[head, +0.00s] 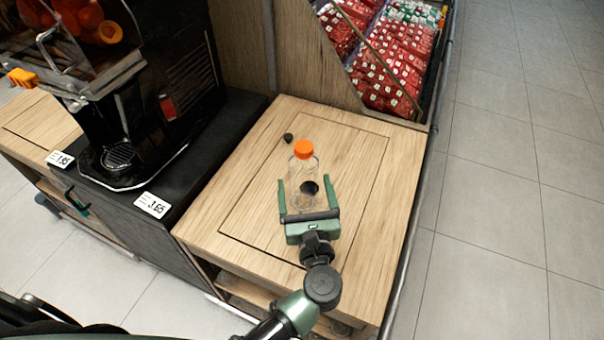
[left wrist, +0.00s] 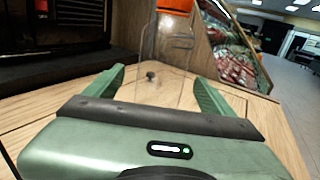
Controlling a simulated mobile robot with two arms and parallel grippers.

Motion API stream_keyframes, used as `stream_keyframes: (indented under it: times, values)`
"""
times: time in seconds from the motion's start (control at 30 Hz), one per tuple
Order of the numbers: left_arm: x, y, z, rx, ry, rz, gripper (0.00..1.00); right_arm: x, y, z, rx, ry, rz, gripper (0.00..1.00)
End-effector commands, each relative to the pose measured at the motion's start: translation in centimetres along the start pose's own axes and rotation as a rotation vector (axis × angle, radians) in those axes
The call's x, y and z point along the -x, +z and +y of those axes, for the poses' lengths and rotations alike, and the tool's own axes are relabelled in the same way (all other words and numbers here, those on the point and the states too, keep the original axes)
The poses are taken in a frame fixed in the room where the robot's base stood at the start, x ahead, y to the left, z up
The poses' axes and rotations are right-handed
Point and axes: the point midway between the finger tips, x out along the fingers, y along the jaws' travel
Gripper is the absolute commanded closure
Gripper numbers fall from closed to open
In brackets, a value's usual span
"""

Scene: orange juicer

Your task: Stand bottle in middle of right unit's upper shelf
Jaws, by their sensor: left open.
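A clear bottle (head: 303,172) with an orange cap stands upright on the wooden top of the right unit (head: 225,226). My left gripper (head: 309,185) is open, with one finger on each side of the bottle. In the left wrist view the bottle (left wrist: 172,62) shows between the two green fingers (left wrist: 162,75), its cap cut off at the top edge. Contact with the fingers cannot be told. My right gripper is not in view.
The juicer (head: 130,95) stands on a dark counter to the left, with price tags along its front. A small dark knob (head: 288,137) lies behind the bottle. Bins of red packs (head: 385,75) are behind.

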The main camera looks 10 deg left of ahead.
Motion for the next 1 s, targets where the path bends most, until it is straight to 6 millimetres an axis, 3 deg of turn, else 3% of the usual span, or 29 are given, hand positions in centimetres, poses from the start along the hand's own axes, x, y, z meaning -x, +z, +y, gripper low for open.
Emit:
stream_keyframes:
  times: [0.43,0.77,1.0]
  values:
    - [-6.0,0.6,-0.2,-0.004,-0.002,-0.004,0.15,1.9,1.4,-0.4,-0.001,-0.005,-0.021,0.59]
    - [-6.8,0.3,-0.2,-0.001,-0.002,-0.001,0.15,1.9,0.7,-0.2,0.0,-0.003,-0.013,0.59]
    - [-6.8,0.3,-0.2,-0.002,-0.002,-0.001,0.79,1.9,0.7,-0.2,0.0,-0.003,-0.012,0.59]
